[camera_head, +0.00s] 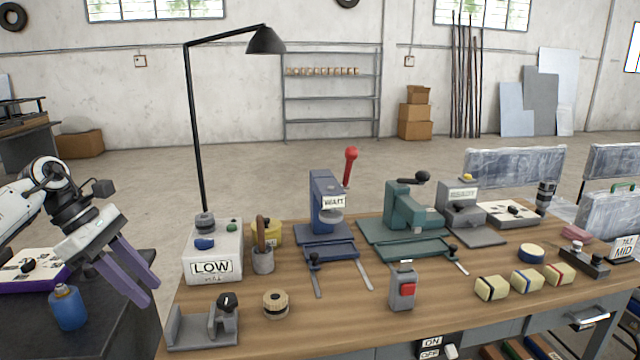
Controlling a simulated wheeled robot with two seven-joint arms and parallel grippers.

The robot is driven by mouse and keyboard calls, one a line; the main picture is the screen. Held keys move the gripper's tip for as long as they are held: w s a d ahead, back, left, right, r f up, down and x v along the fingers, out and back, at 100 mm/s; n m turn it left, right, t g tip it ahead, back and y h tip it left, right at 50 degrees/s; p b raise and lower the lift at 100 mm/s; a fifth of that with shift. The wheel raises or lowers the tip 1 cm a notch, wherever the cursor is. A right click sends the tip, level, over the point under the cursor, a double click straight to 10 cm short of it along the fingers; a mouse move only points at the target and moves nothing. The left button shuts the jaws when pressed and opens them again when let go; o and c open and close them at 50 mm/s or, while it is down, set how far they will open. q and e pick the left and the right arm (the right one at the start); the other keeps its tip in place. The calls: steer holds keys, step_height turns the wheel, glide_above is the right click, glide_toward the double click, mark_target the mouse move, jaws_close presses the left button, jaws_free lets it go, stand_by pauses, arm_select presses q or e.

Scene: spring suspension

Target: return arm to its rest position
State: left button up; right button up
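My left arm (72,208) comes in from the left edge. Its gripper (148,292) has two purple fingers pointing down and to the right, with a gap between them and nothing held. It hangs over the dark side table (110,325), apart from the left edge of the wooden workbench (360,325). My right arm and gripper are not in view.
Near the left gripper are a blue bottle (67,307), a white box labelled LOW (213,250) and a grey clamp fixture (203,328). A blue press (325,215) and a green press (405,222) stand on the workbench. A black lamp (193,130) rises behind.

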arm_select(q)
steer(key=s+d+f+n+t+h, duration=0.1)
steer(key=d+f+n+t+h, duration=0.3)
steer(key=d, duration=0.6)
steer(key=s+d+f+n+t+h, duration=0.1)
steer(key=d+f+n+h, duration=0.2)
steer(key=d+n, duration=0.55)
steer(key=s+d+f+n+t+h, duration=0.2)
steer(key=d+f+n+t+h, duration=0.15)
steer(key=d, duration=0.75)
steer(key=s+a+f+n+t+y, duration=0.2)
steer(key=s+a+f+n+y, duration=0.45)
steer(key=n, duration=0.65)
steer(key=s+a+f+n+t+y, duration=0.1)
steer(key=s+f+n+t+y, duration=0.3)
steer(key=f+n, duration=0.65)
steer(key=s+a+f+n+g+y, duration=0.1)
steer(key=s+f+n+g, duration=0.2)
steer(key=s, duration=0.4)
steer(key=s+a+f+n+g+y, duration=0.2)
steer(key=s+f+n+g, duration=0.2)
steer(key=s+f+n, duration=0.2)
steer(key=shift+s+a+n, duration=0.3)
steer(key=shift+s+n, duration=0.55)
steer(key=shift+s, duration=0.2)
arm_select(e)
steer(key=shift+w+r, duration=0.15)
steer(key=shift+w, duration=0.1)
arm_select(q)
steer(key=shift+o, duration=0.5)
